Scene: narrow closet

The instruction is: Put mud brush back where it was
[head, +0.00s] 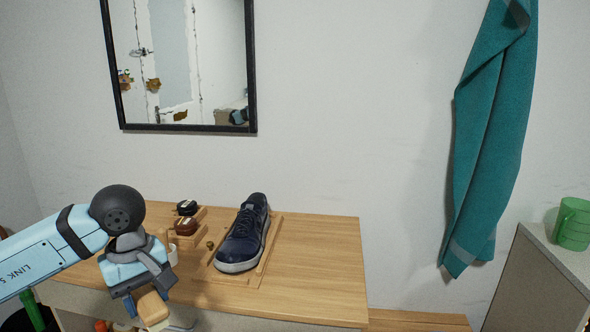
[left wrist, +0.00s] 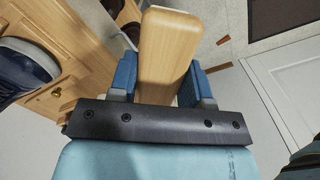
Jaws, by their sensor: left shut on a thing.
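My left gripper (head: 142,302) is shut on the mud brush (head: 153,309), of which a pale wooden, rounded block shows. It is held in front of the wooden bench top's front edge, at the lower left of the head view. In the left wrist view the wooden block (left wrist: 168,55) sits between the two blue finger pads of the left gripper (left wrist: 166,82). A dark blue shoe (head: 245,236) stands on a wooden board (head: 269,250) on the bench top. My right gripper is not in view.
The wooden bench top (head: 318,262) is clear to the right. A teal towel (head: 490,140) hangs on the wall. A green mug (head: 572,224) stands on a cabinet at the right.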

